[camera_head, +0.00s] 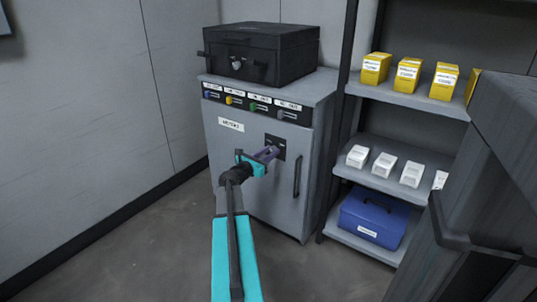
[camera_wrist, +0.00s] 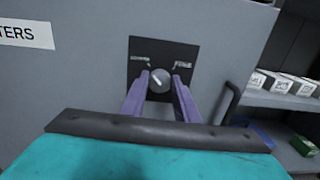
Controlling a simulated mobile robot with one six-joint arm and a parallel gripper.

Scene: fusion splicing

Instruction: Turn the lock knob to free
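The lock knob (camera_wrist: 160,80) is a round grey knob on a black plate (camera_wrist: 140,58) on the grey cabinet door (camera_head: 229,152). A white mark on the knob points up and left, toward the left of two small labels, too blurred to read. My gripper (camera_wrist: 163,78) has its two purple fingers pointing at the plate, one on each side of the knob. The fingers are apart; whether they touch the knob is unclear. In the head view my gripper hides the knob and part of the plate.
A vertical door handle (camera_head: 297,176) stands right of the plate. Coloured switches (camera_head: 229,99) line the cabinet top, under a black case (camera_head: 262,53). Shelves at right hold yellow boxes (camera_head: 408,74), white boxes (camera_head: 384,165) and a blue case (camera_head: 373,216). Floor at left is clear.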

